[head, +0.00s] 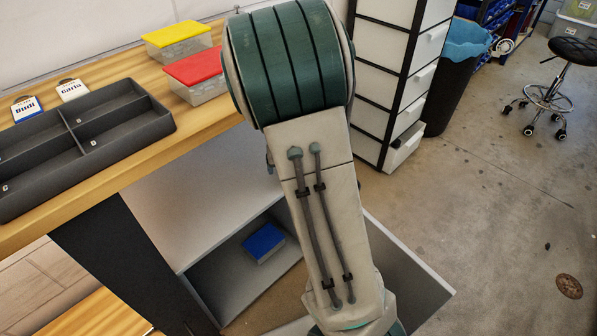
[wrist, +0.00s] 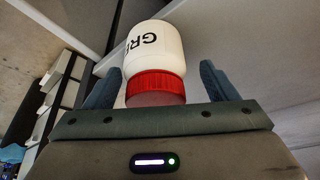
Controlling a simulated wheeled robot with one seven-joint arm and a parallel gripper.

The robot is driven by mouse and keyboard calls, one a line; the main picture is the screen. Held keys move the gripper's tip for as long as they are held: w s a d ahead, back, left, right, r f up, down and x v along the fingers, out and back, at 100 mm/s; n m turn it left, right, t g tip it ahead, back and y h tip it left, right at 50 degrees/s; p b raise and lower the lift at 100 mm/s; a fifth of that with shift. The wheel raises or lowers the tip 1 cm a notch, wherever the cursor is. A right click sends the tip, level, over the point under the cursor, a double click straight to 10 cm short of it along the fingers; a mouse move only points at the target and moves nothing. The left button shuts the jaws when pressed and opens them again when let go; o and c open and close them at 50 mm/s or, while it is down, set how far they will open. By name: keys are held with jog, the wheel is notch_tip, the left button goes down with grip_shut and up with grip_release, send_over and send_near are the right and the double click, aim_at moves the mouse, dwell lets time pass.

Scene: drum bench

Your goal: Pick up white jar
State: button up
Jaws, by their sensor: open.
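The white jar (wrist: 155,48) with a red ribbed lid (wrist: 156,84) shows in the wrist view, with dark letters on its side. Its lid end points toward my gripper (wrist: 160,85). The gripper's two blue-grey fingers stand apart on either side of the lid, with a gap visible at least on the right. My gripper is open, and I cannot tell whether a finger touches the jar. In the head view my own arm covers the middle, and neither the gripper nor the jar shows there.
A wooden bench (head: 190,140) holds a grey divided tray (head: 85,140), a yellow-lidded box (head: 178,40) and a red-lidded box (head: 196,72). Below is an open grey compartment (head: 215,215) with a blue-lidded box (head: 263,243).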

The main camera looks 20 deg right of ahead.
jog(key=shift+w+d+f, duration=0.2)
jog(key=shift+f, duration=0.45)
jog(key=shift+r, duration=0.1)
jog(key=c, duration=1.2)
jog(key=shift+o, duration=0.2)
jog(key=shift+r, duration=0.15)
